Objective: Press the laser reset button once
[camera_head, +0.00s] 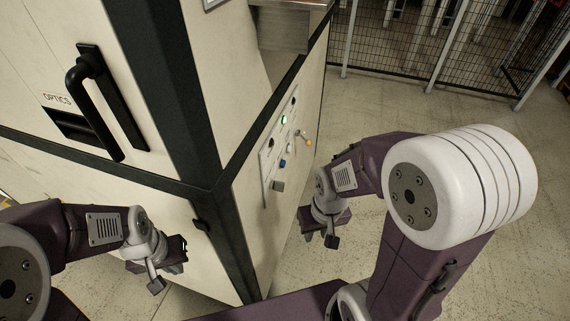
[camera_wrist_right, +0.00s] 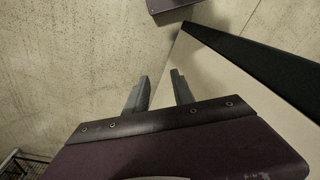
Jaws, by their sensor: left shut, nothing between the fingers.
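A control panel (camera_head: 269,170) is on the right side of the cream cabinet in the head view. The labels are too small to read, so I cannot tell which is the laser reset button. My right gripper (camera_head: 326,238) hangs to the right of and below the panel, apart from it. In the right wrist view its two fingers (camera_wrist_right: 160,90) stand apart with nothing between them. My left gripper (camera_head: 164,272) is shut and empty, in front of the cabinet's left face.
The cream cabinet (camera_head: 225,185) has dark edge trim and a black handle (camera_head: 95,100) on its left face, by an "OPTICS" label. A wire fence (camera_head: 400,50) stands at the back. The floor (camera_head: 350,105) right of the cabinet is clear.

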